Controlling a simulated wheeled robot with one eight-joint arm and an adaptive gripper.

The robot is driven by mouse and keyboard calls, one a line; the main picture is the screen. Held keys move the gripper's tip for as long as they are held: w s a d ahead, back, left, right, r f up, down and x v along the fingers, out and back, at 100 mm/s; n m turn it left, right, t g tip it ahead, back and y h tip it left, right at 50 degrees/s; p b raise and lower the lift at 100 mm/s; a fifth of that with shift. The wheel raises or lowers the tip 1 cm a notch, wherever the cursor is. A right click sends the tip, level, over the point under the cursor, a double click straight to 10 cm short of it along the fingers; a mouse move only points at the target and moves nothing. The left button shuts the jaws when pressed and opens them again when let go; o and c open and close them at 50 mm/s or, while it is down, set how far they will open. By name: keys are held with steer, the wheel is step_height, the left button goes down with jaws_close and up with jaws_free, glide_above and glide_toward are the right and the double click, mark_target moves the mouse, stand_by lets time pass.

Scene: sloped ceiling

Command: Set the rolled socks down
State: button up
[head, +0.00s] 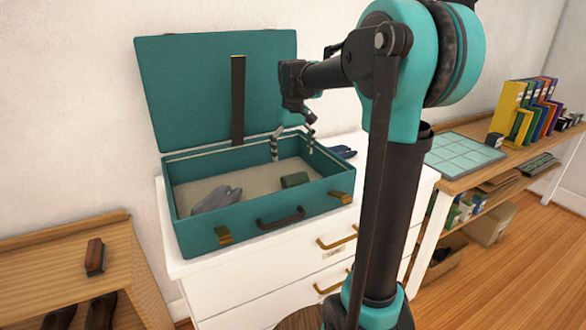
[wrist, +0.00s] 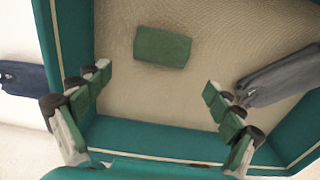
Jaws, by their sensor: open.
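The rolled socks appear to be the small dark green bundle (head: 295,180), lying on the beige floor of the open teal suitcase (head: 290,210), towards its right side. The bundle also shows in the wrist view (wrist: 163,47), lying apart from both fingers, beyond the gap between their tips. My gripper (head: 292,148) is over the suitcase, near its back wall. In the wrist view my gripper (wrist: 157,82) has its fingers spread wide with nothing between them.
A grey-blue glove-like item (head: 216,199) lies in the suitcase's left part. A dark blue item (head: 343,151) lies outside, on the white dresser (head: 250,290). The raised lid (head: 195,90) stands behind. A wooden shelf (head: 60,245) is at left; a desk with books (head: 525,110) at right.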

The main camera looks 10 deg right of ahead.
steer(key=shift+r, duration=1.65)
